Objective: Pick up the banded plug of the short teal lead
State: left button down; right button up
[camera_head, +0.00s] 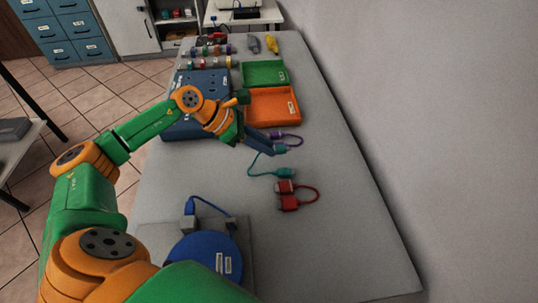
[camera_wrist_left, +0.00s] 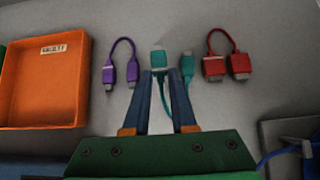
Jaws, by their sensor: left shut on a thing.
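The short teal lead shows in the head view, with one plug (camera_head: 279,148) at my left gripper (camera_head: 272,149) and its other plug (camera_head: 286,172) lying nearer on the table. In the left wrist view one teal plug (camera_wrist_left: 158,58) is between the tips of my left gripper (camera_wrist_left: 160,74), which is shut on it. A pale part shows near this plug's far end; I cannot tell surely whether it is the band. The other teal plug (camera_wrist_left: 187,66) is just right of the fingers. My right gripper is not in view.
A purple lead (camera_head: 287,135) lies beyond the teal one and a red lead (camera_head: 290,202) lies nearer. An orange tray (camera_head: 296,108), a green tray (camera_head: 265,84) and a blue panel (camera_head: 196,78) stand farther back. A blue reel (camera_head: 205,254) is in front. The table's right side is clear.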

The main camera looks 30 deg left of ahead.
pick_arm(q)
jog(key=s+a+r+b, duration=0.7)
jog(key=s+r, duration=0.2)
jog(key=s, duration=0.2)
jog(key=shift+a, duration=0.2)
jog(key=shift+d+f, duration=0.1)
